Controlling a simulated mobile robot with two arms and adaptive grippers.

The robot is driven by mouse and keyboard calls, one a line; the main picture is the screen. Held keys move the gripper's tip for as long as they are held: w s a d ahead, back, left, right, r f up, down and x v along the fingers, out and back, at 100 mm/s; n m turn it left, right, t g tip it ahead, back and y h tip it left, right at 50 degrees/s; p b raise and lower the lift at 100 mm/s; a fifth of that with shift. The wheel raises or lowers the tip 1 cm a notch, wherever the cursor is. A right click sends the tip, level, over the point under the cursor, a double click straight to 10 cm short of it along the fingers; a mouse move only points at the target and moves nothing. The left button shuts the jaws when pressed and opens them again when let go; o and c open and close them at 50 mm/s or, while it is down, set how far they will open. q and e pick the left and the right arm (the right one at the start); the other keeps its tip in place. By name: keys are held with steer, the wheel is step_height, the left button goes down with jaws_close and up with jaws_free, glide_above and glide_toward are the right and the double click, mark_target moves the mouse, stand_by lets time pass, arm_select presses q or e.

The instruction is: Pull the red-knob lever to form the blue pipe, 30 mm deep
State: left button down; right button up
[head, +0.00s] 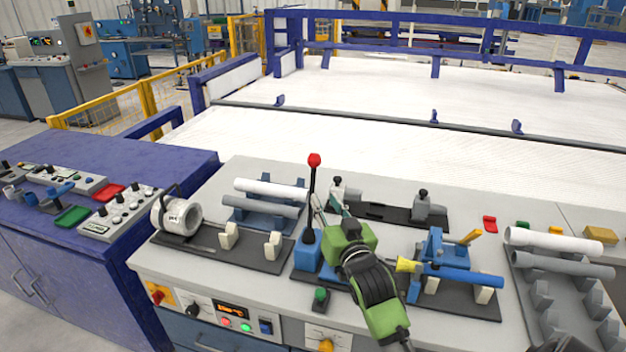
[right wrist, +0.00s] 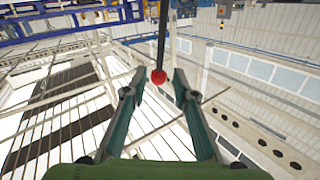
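The red-knob lever (head: 311,208) stands about upright on a blue base, its red knob (head: 314,159) on top. The blue pipe (head: 462,274) lies in a blue clamp and cream supports at the right, with a yellow cone (head: 408,265) at its left end. My right gripper (head: 320,212) is beside the lever shaft, below the knob in the head view. In the right wrist view its fingers (right wrist: 157,92) are apart, with the knob (right wrist: 158,76) showing between and just past the tips. Contact cannot be told. My left gripper is not in view.
White and grey pipes lie on a blue rack (head: 250,216) left of the lever and on a grey rack (head: 530,285) at the far right. A heater-like ring (head: 176,216) stands at the left. A black rail fixture (head: 385,212) sits behind my right gripper.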

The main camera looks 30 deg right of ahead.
mark_target(314, 182)
steer(key=p+x, duration=0.1)
steer(key=x, duration=1)
steer(key=shift+a+f+p, duration=0.1)
steer(key=shift+p, duration=0.3)
steer(key=shift+c, duration=0.2)
jaws_close()
